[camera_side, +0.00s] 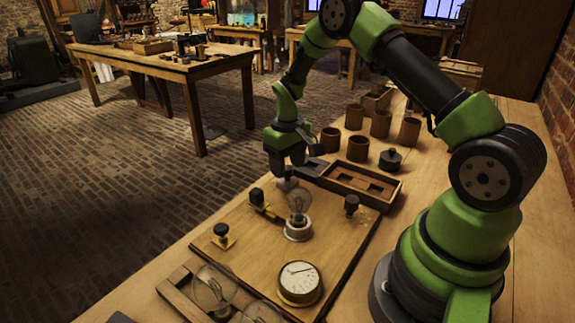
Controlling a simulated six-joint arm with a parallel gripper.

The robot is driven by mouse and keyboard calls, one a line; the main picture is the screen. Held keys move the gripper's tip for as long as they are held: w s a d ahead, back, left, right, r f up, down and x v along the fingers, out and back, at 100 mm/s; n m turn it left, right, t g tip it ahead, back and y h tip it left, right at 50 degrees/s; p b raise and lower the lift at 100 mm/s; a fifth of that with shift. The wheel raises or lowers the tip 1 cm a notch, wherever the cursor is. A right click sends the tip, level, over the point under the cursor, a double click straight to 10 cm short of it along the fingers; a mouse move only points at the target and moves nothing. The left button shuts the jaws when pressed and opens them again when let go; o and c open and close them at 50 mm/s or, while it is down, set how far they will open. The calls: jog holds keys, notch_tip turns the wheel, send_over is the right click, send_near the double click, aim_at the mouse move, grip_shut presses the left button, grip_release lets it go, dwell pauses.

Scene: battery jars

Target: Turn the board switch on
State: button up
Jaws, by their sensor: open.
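The wooden board (325,245) lies on the bench. Near its far left edge is a black-knobbed fitting (257,197) with a brass strip running from it toward the bulb; it looks like the switch, but its on or off position cannot be told. My gripper (287,168) is open and points down over the far end of the board, above and slightly right of that fitting, apart from it. A clear glass bulb (298,203) stands upright in a white-based socket just nearer than my gripper. Whether anything small sits between the fingers is unclear.
A round dial meter (299,282) and black-topped posts (222,236) (352,205) stand on the board. Behind are a wooden tray (360,186), several brown jars (358,148) and a dark lidded piece (390,160).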

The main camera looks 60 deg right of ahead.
jog(key=shift+f, duration=0.35)
jog(key=c, duration=0.9)
jog(key=shift+c, duration=0.2)
jog(key=m, duration=0.6)
jog(key=shift+m, duration=0.3)
jog(key=m, duration=0.5)
jog(key=shift+m, duration=0.3)
